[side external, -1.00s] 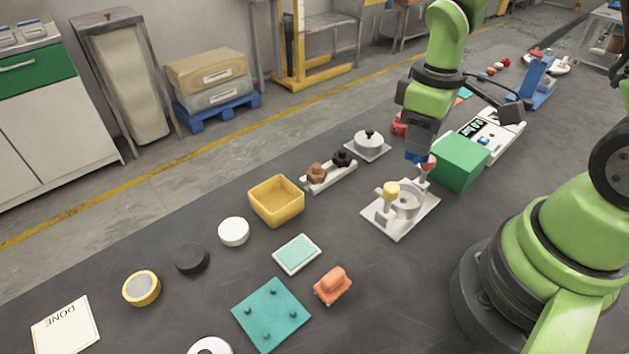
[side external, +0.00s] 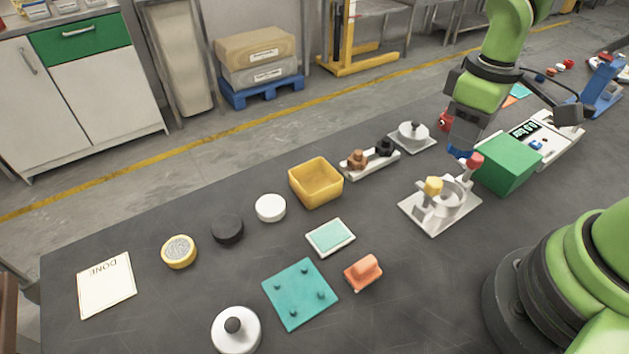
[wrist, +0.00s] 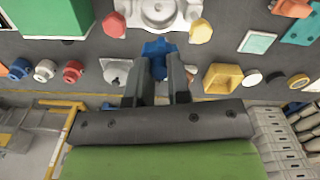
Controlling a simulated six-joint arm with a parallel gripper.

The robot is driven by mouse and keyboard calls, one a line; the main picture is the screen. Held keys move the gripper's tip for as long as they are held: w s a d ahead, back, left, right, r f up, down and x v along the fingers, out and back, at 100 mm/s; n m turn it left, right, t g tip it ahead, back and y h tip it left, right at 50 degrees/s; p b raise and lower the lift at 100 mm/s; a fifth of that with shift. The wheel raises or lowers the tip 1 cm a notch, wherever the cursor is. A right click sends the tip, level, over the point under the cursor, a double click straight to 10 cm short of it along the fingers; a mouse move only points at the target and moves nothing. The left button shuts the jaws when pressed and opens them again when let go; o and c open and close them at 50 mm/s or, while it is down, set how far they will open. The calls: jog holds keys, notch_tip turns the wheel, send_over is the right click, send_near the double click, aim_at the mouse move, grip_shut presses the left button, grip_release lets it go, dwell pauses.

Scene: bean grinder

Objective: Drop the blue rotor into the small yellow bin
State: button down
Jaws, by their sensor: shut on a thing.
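The blue rotor (side external: 459,153) is in the jaws of my gripper (side external: 462,148), which is shut on it. In the wrist view the rotor (wrist: 158,48) sits between the two dark fingertips (wrist: 160,66). It is held beside the white grinder base (side external: 433,219), near its red knob (side external: 475,160); whether they touch is unclear. The small yellow bin (side external: 317,194) stands on the dark table, left of my gripper in the side view, and looks empty. It also shows right of my fingers in the wrist view (wrist: 222,78).
A green block (side external: 508,163) stands right of the grinder base. A white holder with brown and black knobs (side external: 370,162) and a plate with a silver lid (side external: 413,136) lie between my gripper and the bin. A white round piece (side external: 270,208) stands left of the bin.

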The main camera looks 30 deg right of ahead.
jog(key=w+a+r, duration=0.3)
jog(key=w+a, duration=1.1)
jog(key=a, duration=0.1)
notch_tip(320, 180, down, 6)
jog(key=shift+w, duration=0.15)
jog(key=c, duration=1)
grip_release()
notch_tip(320, 180, up, 10)
